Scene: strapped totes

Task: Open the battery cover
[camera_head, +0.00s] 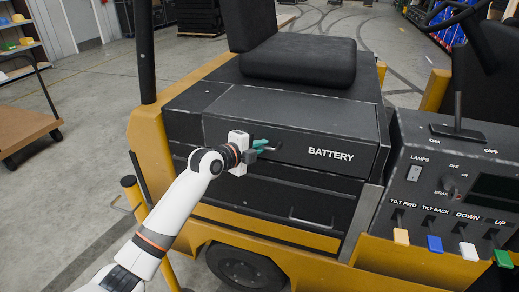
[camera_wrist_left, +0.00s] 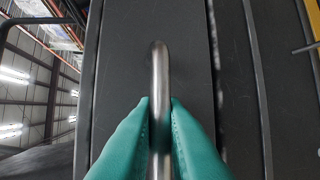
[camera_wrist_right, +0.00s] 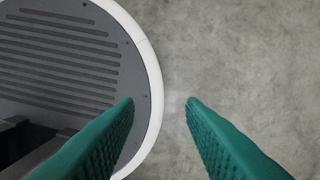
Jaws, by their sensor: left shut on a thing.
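The battery cover (camera_head: 310,130) is a dark grey box front marked "BATTERY" below the black seat, and it looks closed. Its metal handle bar (camera_wrist_left: 160,65) runs between the green fingers in the left wrist view. My left gripper (camera_head: 264,147) is shut on this handle at the left part of the cover. The fingers (camera_wrist_left: 159,125) touch the bar from both sides. My right gripper (camera_wrist_right: 160,102) shows only in its own wrist view, with its fingers apart and nothing between them, above the grey floor.
The black seat (camera_head: 298,60) stands on top of the battery box. A control panel (camera_head: 440,180) with coloured levers is at the right. A lower panel has another handle (camera_head: 310,221). A black post (camera_head: 145,50) rises at the left. Open floor lies left of the truck.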

